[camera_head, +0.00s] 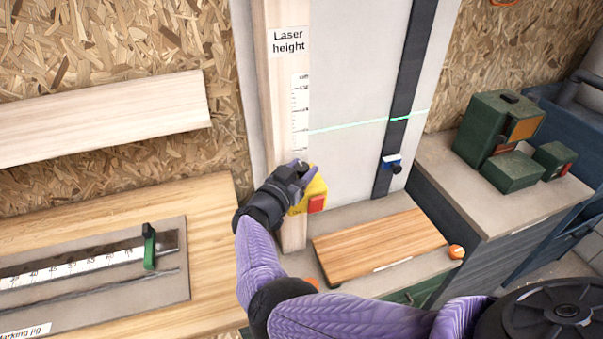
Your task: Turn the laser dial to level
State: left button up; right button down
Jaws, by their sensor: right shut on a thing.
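A yellow laser unit (314,190) with a red patch sits low on the pale upright post (272,110) labelled "Laser height". My right gripper (304,174) is at the unit's upper left and is shut on part of it. The dial is hidden by the gripper, so I cannot tell its setting. A thin green laser line (350,125) crosses the light wall panel, rising to the right in the picture. It runs from the post's printed scale (299,112) across the dark vertical strip (407,90). My left gripper is not in view.
A blue clamp-like piece (391,161) is on the dark strip. A wooden board (380,245) and an orange round item (456,252) lie below the panel. A marking jig (165,290) lies on the left bench. Green boxes (497,128) stand on the right cabinet.

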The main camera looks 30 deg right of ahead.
dwell(0.4)
jog(key=shift+c, duration=1.1)
grip_release()
jog(key=p+v, duration=0.2)
jog(key=v, duration=0.1)
jog(key=p+v, duration=0.1)
jog(key=shift+s+a+r, duration=0.1)
jog(key=shift+a+r, duration=0.25)
jog(key=shift+r, duration=0.05)
jog(key=v, duration=0.1)
jog(key=p+v, duration=0.1)
jog(key=v, duration=0.1)
jog(key=p+v, duration=0.1)
jog(key=v, duration=0.1)
jog(key=shift+s+f, duration=0.1)
jog(key=shift+f, duration=0.25)
